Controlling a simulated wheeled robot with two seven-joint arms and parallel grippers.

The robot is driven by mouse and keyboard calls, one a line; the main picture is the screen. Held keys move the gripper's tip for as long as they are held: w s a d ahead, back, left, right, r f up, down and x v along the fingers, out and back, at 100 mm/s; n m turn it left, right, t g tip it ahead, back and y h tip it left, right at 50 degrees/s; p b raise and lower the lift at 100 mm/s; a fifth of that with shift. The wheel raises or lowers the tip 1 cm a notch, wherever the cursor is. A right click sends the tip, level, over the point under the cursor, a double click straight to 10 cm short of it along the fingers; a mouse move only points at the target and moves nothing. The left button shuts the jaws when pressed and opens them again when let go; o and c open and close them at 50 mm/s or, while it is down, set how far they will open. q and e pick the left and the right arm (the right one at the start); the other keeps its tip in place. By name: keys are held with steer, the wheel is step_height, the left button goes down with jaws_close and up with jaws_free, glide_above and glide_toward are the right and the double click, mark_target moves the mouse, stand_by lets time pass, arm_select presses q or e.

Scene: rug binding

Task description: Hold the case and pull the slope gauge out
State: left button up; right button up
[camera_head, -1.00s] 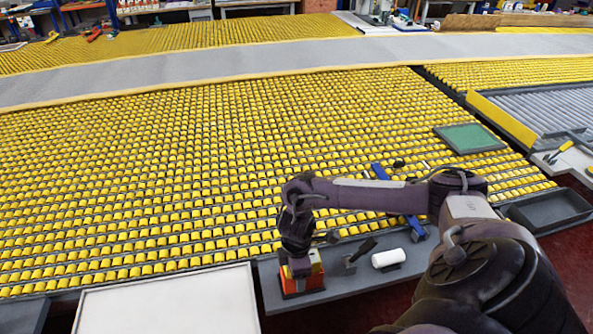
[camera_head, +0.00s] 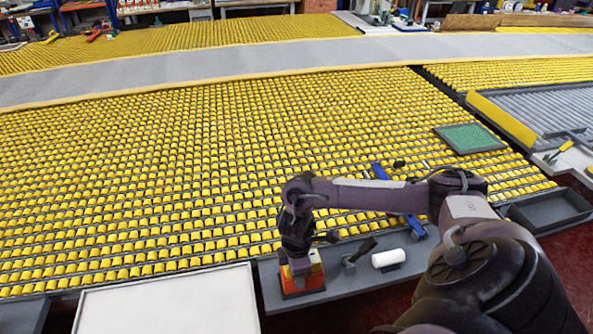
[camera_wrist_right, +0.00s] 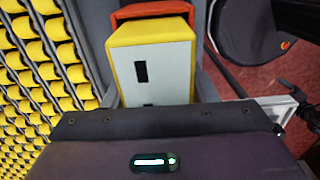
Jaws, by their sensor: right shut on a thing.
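The slope gauge (camera_wrist_right: 150,62) is a yellow block with a pale grey face and dark slots, large in the right wrist view. The gauge appears to stand partly in the case; how deep, I cannot tell. My right gripper (camera_head: 299,268) points down over the case and is shut on the gauge. My left gripper is not in view.
Right of the case on the grey shelf (camera_head: 340,288) are a dark-handled tool (camera_head: 358,252) and a white roll (camera_head: 388,258). A white panel (camera_head: 170,305) lies left. Yellow roller rows (camera_head: 200,170) fill the space behind. A dark tray (camera_head: 549,209) is at right.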

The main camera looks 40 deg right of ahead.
stand_by(0.3)
steer(key=o, duration=0.5)
steer(key=shift+o, duration=2.7)
steer(key=shift+r, duration=0.1)
step_height(320, 180, up, 10)
steer(key=shift+w+r, duration=0.1)
steer(key=shift+w, duration=0.05)
steer(key=shift+r, duration=0.8)
